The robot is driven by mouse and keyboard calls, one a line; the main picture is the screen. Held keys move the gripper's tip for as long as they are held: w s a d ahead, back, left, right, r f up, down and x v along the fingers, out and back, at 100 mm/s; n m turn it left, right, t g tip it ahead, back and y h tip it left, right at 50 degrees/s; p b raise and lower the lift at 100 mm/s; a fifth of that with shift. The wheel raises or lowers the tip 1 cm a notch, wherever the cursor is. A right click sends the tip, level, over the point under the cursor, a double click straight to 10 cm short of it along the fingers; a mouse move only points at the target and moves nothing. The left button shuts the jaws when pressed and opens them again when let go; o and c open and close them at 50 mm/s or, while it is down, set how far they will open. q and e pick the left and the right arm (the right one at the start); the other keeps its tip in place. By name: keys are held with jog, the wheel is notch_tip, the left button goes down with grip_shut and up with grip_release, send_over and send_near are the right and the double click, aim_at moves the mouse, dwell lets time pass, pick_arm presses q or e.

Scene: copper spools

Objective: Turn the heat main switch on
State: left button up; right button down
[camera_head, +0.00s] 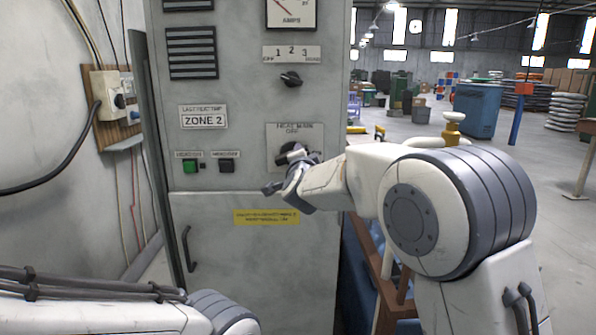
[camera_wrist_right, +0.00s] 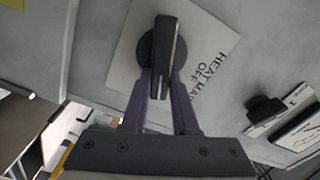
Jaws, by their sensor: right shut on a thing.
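The heat main switch (camera_head: 290,151) is a black rotary knob on a pale plate (camera_head: 310,132) on the grey cabinet front. The plate reads HEAT MAIN, with OFF below it. My right gripper (camera_head: 288,165) reaches in from the right and partly covers the knob. In the right wrist view the knob's long black handle (camera_wrist_right: 163,55) lies between the two fingers of the right gripper (camera_wrist_right: 162,90), which is shut on it. There the plate (camera_wrist_right: 215,45) shows its lettering beside the knob. My left gripper is out of view; only part of my left arm shows at the lower left.
The cabinet also carries a smaller selector knob (camera_head: 290,79), a green button (camera_head: 190,167), a black button (camera_head: 226,166), a yellow label (camera_head: 266,217) and a door handle (camera_head: 188,248). A socket box (camera_head: 107,95) with cables is on the left wall. Open floor lies to the right.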

jog(key=shift+d+f+m+b, duration=0.1)
jog(key=shift+f+m+b, duration=0.15)
jog(key=shift+m+b, duration=0.85)
jog(key=shift+d+f+m+b, duration=0.1)
jog(key=shift+f+m+b, duration=0.15)
jog(key=shift+m+b, duration=0.85)
jog(key=c, duration=0.7)
grip_release()
jog(key=shift+a, duration=0.1)
jog(key=s+b, duration=0.1)
jog(key=s, duration=0.9)
jog(key=shift+s+b, duration=0.25)
jog(key=shift+b, duration=0.05)
